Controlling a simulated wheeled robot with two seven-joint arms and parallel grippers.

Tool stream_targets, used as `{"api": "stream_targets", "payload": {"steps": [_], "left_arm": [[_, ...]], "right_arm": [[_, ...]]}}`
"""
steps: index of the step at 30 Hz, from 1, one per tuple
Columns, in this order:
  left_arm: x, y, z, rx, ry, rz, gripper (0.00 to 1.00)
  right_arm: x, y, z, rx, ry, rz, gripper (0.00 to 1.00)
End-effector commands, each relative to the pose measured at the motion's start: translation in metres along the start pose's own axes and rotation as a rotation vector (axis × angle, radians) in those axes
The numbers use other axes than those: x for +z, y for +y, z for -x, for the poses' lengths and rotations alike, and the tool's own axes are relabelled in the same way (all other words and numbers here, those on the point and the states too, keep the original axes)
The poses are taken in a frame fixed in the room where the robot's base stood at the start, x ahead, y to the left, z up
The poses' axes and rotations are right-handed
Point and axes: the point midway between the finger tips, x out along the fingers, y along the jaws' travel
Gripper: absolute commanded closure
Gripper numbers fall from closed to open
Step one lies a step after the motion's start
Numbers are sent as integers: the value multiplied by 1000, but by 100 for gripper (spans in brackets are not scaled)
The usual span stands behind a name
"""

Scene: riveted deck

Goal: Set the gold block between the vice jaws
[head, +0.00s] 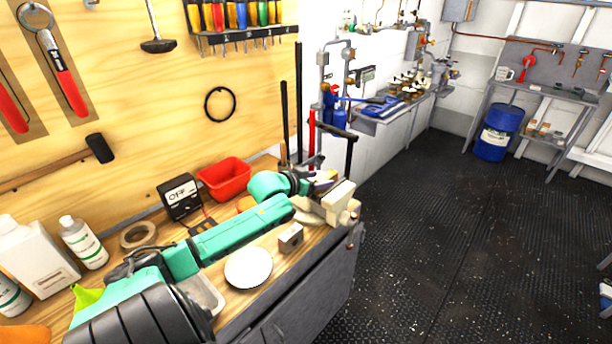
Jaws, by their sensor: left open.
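The cream vice (338,203) stands at the far right end of the wooden workbench. A small gold-yellow patch, which looks like the gold block (324,177), shows just behind the vice's top. It is partly hidden, and I cannot tell whether it lies between the jaws. My left arm, teal and black, reaches from the lower left along the bench. My left gripper (306,185) is at the vice, close to the gold patch. It is open, though its fingers are small and partly hidden. My right gripper is not in view.
A small grey-brown block (290,238) and a white round disc (248,267) lie at the bench's front edge. A red bin (224,178), a black meter (181,196) and a tape roll (138,234) stand behind my arm. White bottles crowd the left.

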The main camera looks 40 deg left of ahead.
Motion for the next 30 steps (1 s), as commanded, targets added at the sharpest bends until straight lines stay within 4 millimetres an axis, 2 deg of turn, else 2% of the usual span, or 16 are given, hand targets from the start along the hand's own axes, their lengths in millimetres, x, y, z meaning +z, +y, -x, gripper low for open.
{"api": "stream_targets", "payload": {"steps": [8,15,18,30], "left_arm": [[1,1,43,2,-3,-2,30],[0,1,89,1,-3,1,30],[-1,1,101,1,-1,0,30],[-1,0,107,0,1,-2,30]], "right_arm": [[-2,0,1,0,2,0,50],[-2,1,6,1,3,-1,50],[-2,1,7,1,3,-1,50],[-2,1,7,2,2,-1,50]]}}
